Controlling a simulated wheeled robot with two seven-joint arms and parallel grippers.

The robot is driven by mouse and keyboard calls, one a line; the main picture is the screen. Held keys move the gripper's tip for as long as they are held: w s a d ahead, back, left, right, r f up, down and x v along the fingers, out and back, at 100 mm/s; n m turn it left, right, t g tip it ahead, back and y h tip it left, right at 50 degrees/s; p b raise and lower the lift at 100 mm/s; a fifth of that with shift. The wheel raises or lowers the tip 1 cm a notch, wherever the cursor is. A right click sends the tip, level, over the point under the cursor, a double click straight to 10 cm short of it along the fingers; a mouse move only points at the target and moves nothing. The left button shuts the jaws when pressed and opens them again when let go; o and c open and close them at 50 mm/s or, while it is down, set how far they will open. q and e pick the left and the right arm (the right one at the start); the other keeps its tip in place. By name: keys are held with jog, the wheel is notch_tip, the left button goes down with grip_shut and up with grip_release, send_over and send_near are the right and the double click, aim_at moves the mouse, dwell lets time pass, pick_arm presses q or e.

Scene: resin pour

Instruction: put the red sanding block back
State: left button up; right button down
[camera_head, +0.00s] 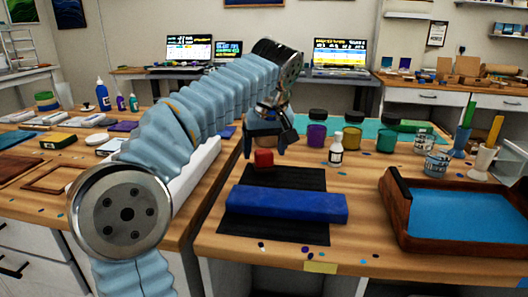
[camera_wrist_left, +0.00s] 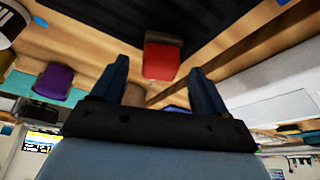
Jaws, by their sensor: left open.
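The small red sanding block (camera_head: 264,158) rests at the back edge of a black mat (camera_head: 232,224). In the left wrist view the red block (camera_wrist_left: 161,56) shows beyond and between my fingertips, with a darker strip along one edge. My left gripper (camera_head: 264,148) is open, just above and behind the block in the head view. Its two dark blue fingers (camera_wrist_left: 160,75) stand apart with nothing held between them. I cannot tell whether a finger touches the block. My right gripper is not in view.
A long blue block (camera_head: 287,204) lies across the mat. A wooden tray with blue filling (camera_head: 392,218) stands at right. Lidded jars, including a purple one (camera_head: 316,134), and a white bottle (camera_head: 336,150) stand close to the right of the gripper. Table right of the mat is mostly clear.

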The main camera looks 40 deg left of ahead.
pick_arm(q)
jog(key=p+v, duration=0.2)
jog(key=v, duration=0.7)
jog(key=shift+d+r, duration=0.2)
jog(key=shift+r, duration=0.15)
jog(key=shift+s, duration=0.1)
dwell(1.6)
